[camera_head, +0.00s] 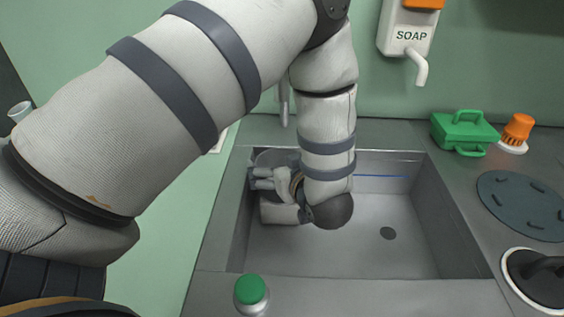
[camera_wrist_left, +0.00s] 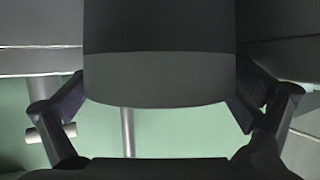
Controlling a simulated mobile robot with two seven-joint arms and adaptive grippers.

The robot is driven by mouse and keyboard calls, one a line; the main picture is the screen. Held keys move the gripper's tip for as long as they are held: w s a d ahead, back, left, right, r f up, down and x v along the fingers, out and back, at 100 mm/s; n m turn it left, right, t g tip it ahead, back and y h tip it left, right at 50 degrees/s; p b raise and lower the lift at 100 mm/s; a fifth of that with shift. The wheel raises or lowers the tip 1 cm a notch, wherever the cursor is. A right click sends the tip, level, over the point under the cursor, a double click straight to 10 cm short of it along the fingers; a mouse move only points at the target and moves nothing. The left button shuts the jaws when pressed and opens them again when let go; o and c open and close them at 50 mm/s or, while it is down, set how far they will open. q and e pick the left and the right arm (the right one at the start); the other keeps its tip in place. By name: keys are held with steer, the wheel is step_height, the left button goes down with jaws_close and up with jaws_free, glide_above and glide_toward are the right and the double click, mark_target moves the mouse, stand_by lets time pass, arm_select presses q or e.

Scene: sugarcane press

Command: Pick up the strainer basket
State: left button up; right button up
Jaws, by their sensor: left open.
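I cannot tell what this shape is. A grey rounded form (camera_head: 272,157) shows behind the gripper in the sink's back left corner, mostly hidden. I cannot clearly make out the strainer basket. My right gripper is not in view.
A soap dispenser (camera_head: 408,35) hangs on the back wall. A green box (camera_head: 464,132), an orange-topped item (camera_head: 517,130) and a dark round plate (camera_head: 523,203) are on the right counter. A green-capped item (camera_head: 252,292) stands in front. The sink's right half is clear.

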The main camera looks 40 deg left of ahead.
arm_select(q)
steer(key=shift+r, duration=0.15)
steer(key=c, duration=1.4)
